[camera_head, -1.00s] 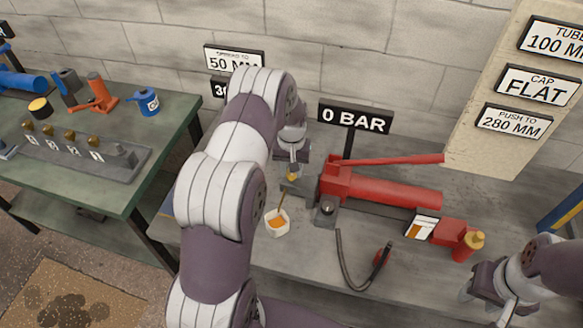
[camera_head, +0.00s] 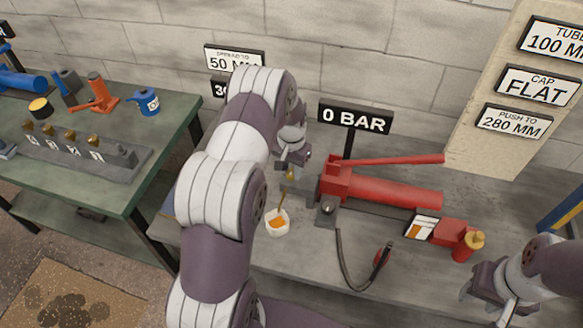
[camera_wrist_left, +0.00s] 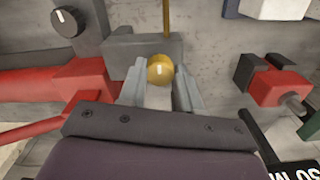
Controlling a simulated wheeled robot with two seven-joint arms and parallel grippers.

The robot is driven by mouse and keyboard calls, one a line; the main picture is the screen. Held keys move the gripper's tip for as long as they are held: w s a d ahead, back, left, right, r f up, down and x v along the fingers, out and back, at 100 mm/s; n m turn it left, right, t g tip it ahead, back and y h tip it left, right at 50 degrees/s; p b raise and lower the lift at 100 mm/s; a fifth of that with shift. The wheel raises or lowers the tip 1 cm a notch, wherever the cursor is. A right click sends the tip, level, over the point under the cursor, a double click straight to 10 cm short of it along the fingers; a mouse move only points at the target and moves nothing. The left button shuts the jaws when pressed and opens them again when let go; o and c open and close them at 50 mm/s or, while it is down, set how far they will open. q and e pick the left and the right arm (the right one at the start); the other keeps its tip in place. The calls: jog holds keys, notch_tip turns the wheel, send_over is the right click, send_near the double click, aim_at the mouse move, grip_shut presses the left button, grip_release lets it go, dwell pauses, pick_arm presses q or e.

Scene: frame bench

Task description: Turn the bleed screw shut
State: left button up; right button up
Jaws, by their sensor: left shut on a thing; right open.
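The bleed screw (camera_wrist_left: 160,70) is a brass knob with a white mark, set by a grey block (camera_wrist_left: 120,50) at the end of the red pump (camera_head: 390,190). My left gripper (camera_wrist_left: 160,88) has a finger on either side of the screw and is shut on it. In the head view the left gripper (camera_head: 291,172) largely hides the screw. A thin amber stream (camera_head: 282,203) runs from the block to a white cup (camera_head: 277,228) holding orange fluid. The sign (camera_head: 354,118) reads 0 BAR. My right gripper (camera_head: 484,304) is open and empty at lower right.
A black hose (camera_head: 342,262) with a red end lies on the grey bench (camera_head: 300,264) before the pump. A red part (camera_wrist_left: 275,85) stands near my left gripper. A green table (camera_head: 100,185) with tools is at left.

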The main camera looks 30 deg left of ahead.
aim_at(292, 171)
pick_arm(q)
jog(key=o, duration=1)
jog(key=shift+o, duration=0.2)
jog(key=shift+r, duration=0.1)
notch_tip(292, 171, up, 13)
jog(key=b, duration=0.1)
jog(key=shift+f, duration=0.2)
jog(key=shift+w, duration=0.1)
jog(key=s+d, duration=0.6)
jog(key=s, duration=0.4)
jog(key=s+d+r+t, duration=0.1)
jog(key=s+d, duration=0.5)
jog(key=s, duration=0.4)
jog(key=shift+d, duration=0.15)
